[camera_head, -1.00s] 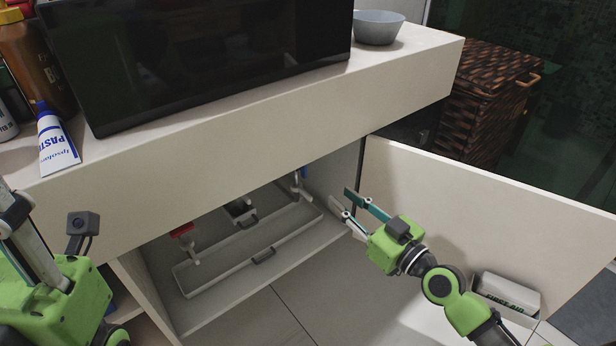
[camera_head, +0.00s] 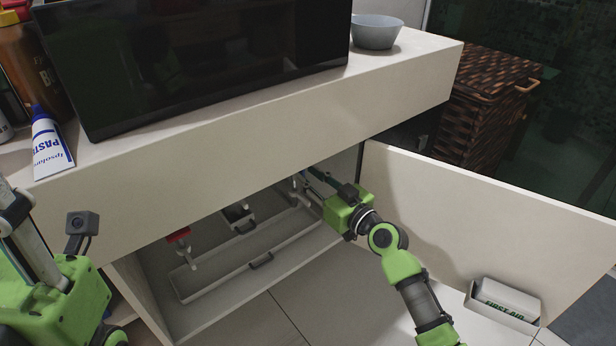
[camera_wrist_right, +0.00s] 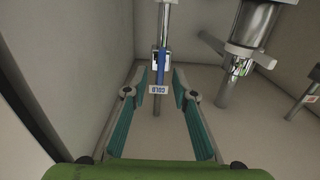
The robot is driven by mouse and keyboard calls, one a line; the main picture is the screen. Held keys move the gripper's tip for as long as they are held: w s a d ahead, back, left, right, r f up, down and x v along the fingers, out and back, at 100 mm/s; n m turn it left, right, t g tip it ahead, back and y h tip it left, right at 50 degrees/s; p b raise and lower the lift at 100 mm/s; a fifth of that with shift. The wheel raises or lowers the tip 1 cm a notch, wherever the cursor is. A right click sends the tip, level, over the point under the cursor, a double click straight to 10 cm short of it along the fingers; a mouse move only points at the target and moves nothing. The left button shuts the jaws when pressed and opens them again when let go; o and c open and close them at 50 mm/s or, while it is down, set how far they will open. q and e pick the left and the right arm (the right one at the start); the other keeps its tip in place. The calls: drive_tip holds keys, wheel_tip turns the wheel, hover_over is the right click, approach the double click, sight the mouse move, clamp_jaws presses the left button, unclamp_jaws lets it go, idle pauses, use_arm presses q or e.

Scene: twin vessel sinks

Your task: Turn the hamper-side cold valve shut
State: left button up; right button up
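The cold valve has a blue lever (camera_wrist_right: 161,68) on a thin upright metal pipe (camera_wrist_right: 164,22). The lever lies in line with the pipe, above a white tag (camera_wrist_right: 159,90) marked COLD. My right gripper (camera_wrist_right: 161,86) is open inside the cabinet, with one fingertip on each side of the lever's lower end and tag. I cannot tell whether either finger touches. In the head view my right gripper (camera_head: 307,180) reaches the far right inside the cabinet and mostly hides the valve. My left gripper's green body (camera_head: 58,298) is at the left edge; its fingertips are not clearly visible.
The open cabinet door (camera_head: 480,220) stands right of my right arm, carrying a first-aid box (camera_head: 507,298). A thick drain pipe (camera_wrist_right: 250,30) is right of the valve. A red valve handle (camera_head: 178,235) is farther left. The wicker hamper (camera_head: 485,105) stands beyond the counter.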

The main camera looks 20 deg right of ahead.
drive_tip(key=shift+w, duration=0.15)
drive_tip(key=shift+c, duration=0.4)
clamp_jaws()
